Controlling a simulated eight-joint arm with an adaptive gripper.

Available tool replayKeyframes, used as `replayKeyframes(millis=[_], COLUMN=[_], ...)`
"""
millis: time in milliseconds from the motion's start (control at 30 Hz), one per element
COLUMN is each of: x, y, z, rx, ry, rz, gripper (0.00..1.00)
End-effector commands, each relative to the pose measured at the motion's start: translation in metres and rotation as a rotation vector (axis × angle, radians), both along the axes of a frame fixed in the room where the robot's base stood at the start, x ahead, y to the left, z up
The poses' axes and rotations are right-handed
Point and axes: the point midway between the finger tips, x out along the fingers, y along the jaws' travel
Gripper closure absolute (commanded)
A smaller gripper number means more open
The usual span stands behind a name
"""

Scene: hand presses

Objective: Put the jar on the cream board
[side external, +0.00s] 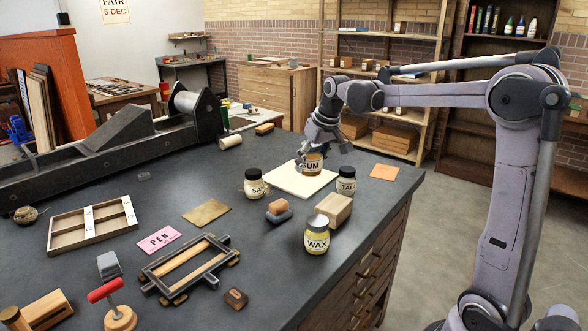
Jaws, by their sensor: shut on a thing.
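A brown jar (312,166) with a white label reading "UM" stands upright at the right back part of the cream board (290,186). My gripper (316,155) is over the jar from above, with its fingers shut around the jar's upper part. The fingers hide the jar's lid and part of its label. The jar's base appears at or just above the board; I cannot tell whether it touches. The board lies flat on the dark bench, and its front and left parts are bare.
A dark-lidded jar (254,184) stands left of the board, and the "TAL" jar (346,180) stands close on its right. An orange tile (384,172) lies further right. The WAX jar (317,236), a wooden block (334,208) and a stamp (278,211) are nearer the front.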

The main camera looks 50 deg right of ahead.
Motion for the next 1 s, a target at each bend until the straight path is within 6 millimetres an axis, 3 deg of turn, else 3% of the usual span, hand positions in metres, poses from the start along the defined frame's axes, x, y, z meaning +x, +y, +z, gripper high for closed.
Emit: replayKeyframes(millis=[200,400,533,767,1000], x=[0.033,0.049,0.054,0.056,0.088], y=[-0.078,-0.146,-0.178,-0.204,-0.187], z=[0.004,0.0,-0.004,-0.01,-0.031], rx=[0.0,-0.002,-0.002,-0.004,-0.005], ry=[0.0,-0.004,-0.007,-0.01,-0.01], rz=[-0.203,-0.375,-0.459,-0.529,-0.529], gripper=[0.84,0.84,0.84,0.84,0.84])
